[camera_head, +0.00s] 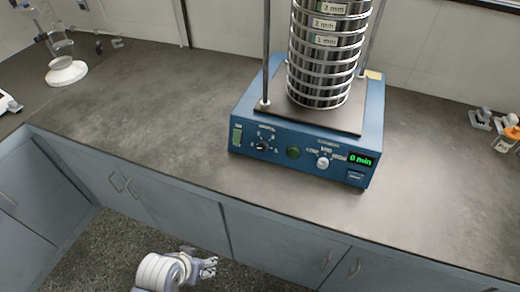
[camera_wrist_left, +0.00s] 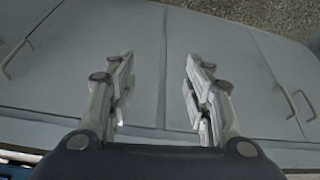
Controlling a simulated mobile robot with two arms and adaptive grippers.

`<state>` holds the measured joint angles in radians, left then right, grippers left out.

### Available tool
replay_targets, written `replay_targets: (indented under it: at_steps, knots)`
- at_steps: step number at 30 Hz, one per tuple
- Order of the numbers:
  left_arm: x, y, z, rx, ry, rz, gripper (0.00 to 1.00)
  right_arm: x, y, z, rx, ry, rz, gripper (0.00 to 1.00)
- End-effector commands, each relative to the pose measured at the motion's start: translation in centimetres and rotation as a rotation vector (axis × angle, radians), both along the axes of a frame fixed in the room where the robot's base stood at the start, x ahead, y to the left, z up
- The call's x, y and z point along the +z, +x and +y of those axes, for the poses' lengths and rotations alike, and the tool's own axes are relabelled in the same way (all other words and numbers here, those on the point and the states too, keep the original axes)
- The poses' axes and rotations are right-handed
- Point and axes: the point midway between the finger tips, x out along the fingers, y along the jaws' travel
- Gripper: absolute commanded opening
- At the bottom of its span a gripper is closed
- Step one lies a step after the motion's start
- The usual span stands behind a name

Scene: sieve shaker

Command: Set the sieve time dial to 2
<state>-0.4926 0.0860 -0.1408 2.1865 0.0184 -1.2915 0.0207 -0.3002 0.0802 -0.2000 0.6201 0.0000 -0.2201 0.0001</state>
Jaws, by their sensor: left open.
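The blue sieve shaker (camera_head: 240,145) stands on the counter with a tall stack of metal sieves (camera_head: 325,55) on top. Its front panel has a black dial (camera_head: 262,146) at the left, a dark green round button (camera_head: 293,152) in the middle and a pale knob (camera_head: 323,162) at the right. I cannot tell from the small markings which one is the time dial. The green display (camera_head: 360,160) reads "0 min". My left gripper (camera_head: 209,267) is open and empty, low in front of the cabinets, well below the panel. It also shows open in the left wrist view (camera_wrist_left: 158,95).
The grey counter (camera_head: 150,110) is clear to the left of the shaker and in front of it. Glassware on a white base (camera_head: 66,72) stands at the back left. Small bottles (camera_head: 510,130) stand at the far right. Cabinet doors (camera_head: 170,205) lie below the counter.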

Motion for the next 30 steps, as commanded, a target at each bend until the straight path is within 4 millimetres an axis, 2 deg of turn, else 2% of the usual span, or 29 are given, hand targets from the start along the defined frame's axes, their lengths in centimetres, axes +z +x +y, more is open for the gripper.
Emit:
replay_targets:
  at_steps: [1, 6, 12, 15, 18, 21, 26, 30]
  knots:
    - [2.7, 2.3, -1.2, 0.014, -0.043, -0.08, 0.46, 0.0, 0.0, 0.0, 0.0, 0.0, 0.0, 0.53]
    - [8.3, 10.0, -5.2, 0.067, -0.203, -0.33, 0.46, 0.0, 0.0, 0.0, 0.0, 0.0, 0.0, 0.53]
    - [13.3, 16.8, -8.8, 0.114, -0.368, -0.558, 0.46, 0.0, 0.0, 0.0, 0.0, 0.0, 0.0, 0.53]
    - [15.4, 19.1, -10.1, 0.134, -0.435, -0.642, 0.46, 0.0, 0.0, 0.0, 0.0, 0.0, 0.0, 0.53]
    - [16.7, 20.4, -10.8, 0.144, -0.471, -0.69, 0.46, 0.0, 0.0, 0.0, 0.0, 0.0, 0.0, 0.53]
    - [17.0, 21.0, -11.1, 0.147, -0.485, -0.706, 0.46, 0.0, 0.0, 0.0, 0.0, 0.0, 0.0, 0.53]
    - [16.5, 22.5, -11.5, 0.147, -0.485, -0.706, 0.46, 0.2, 0.0, 0.0, 0.0, 0.0, 0.0, 0.53]
    - [15.6, 24.5, -12.2, 0.148, -0.483, -0.704, 0.46, 0.3, 0.0, 0.0, 0.0, 0.0, 0.0, 0.53]
